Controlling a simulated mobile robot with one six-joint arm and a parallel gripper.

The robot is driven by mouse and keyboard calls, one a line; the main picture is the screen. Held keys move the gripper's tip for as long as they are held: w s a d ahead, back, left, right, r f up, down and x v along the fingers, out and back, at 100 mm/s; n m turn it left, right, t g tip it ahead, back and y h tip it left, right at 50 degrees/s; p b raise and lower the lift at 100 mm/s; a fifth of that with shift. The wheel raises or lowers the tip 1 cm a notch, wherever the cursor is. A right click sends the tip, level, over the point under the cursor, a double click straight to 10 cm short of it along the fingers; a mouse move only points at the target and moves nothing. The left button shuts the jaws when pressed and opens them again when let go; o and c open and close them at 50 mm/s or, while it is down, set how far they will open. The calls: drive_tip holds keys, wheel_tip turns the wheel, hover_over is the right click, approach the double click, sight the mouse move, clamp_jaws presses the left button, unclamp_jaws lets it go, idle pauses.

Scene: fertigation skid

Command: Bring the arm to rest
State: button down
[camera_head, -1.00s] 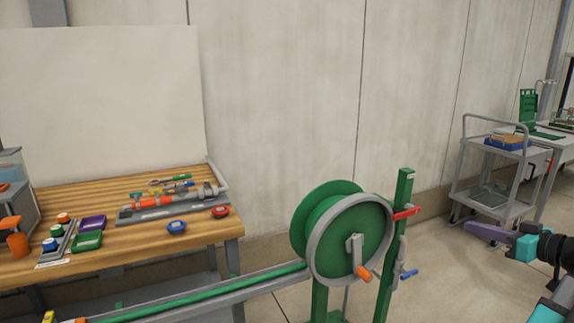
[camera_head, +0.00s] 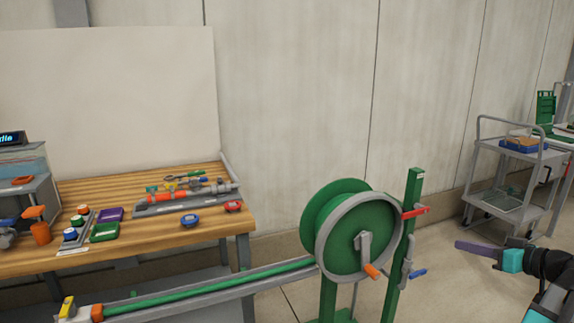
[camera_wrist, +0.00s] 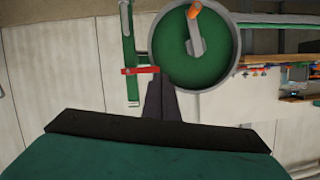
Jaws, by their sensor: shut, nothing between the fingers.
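My gripper (camera_head: 466,246) is at the right side of the head view, in the air to the right of the green hose reel (camera_head: 357,235). Its purple fingers are closed together with nothing between them. In the wrist view my gripper (camera_wrist: 159,82) points toward the reel (camera_wrist: 195,45) and a red lever (camera_wrist: 140,70) on the green post. The fingertips overlap the edge of the reel in that view. I cannot tell from it how far apart they are.
A wooden workbench (camera_head: 190,243) with a pipe assembly (camera_head: 183,197) and small coloured parts stands at left. A grey trough (camera_head: 215,290) runs from the reel to the lower left. A grey cart (camera_head: 508,180) stands behind my gripper at right. Bare floor lies between.

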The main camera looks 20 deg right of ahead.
drive_tip(key=w+a+f+m+g+y, duration=0.1)
drive_tip(key=w+a+f+g, duration=0.3)
drive_tip(key=a+f, duration=0.7)
drive_tip(key=w+a+f+g+y, duration=0.2)
drive_tip(key=w+a+f, duration=0.45)
drive_tip(key=f, duration=0.75)
drive_tip(key=w+a+f+m+g+y, duration=0.1)
drive_tip(key=w+a+f+g, duration=0.25)
drive_tip(key=a+f, duration=0.8)
drive_tip(key=s+a+f+n+g, duration=0.1)
drive_tip(key=s+a+f+g, duration=0.2)
drive_tip(key=a+f, duration=0.45)
drive_tip(key=s+a+f+g, duration=0.25)
drive_tip(key=a+f, duration=0.35)
drive_tip(key=f, duration=0.3)
drive_tip(key=s+a+f+n+g+h, duration=0.1)
drive_tip(key=s+a+f+g+h, duration=0.15)
drive_tip(key=s+a+f, duration=0.45)
drive_tip(key=s+a+f+n+g+h, duration=0.1)
drive_tip(key=s+a+f+n+h, duration=0.15)
drive_tip(key=s+f, duration=0.45)
drive_tip(key=s+r+m+g+p, duration=0.1)
drive_tip(key=s+r+p, duration=0.2)
drive_tip(key=r+p, duration=0.9)
wheel_tip(320, 180, up, 4)
drive_tip(key=shift+s+a+f+p, duration=0.2)
drive_tip(key=shift+s+a+p, duration=0.1)
drive_tip(key=shift+s, duration=0.1)
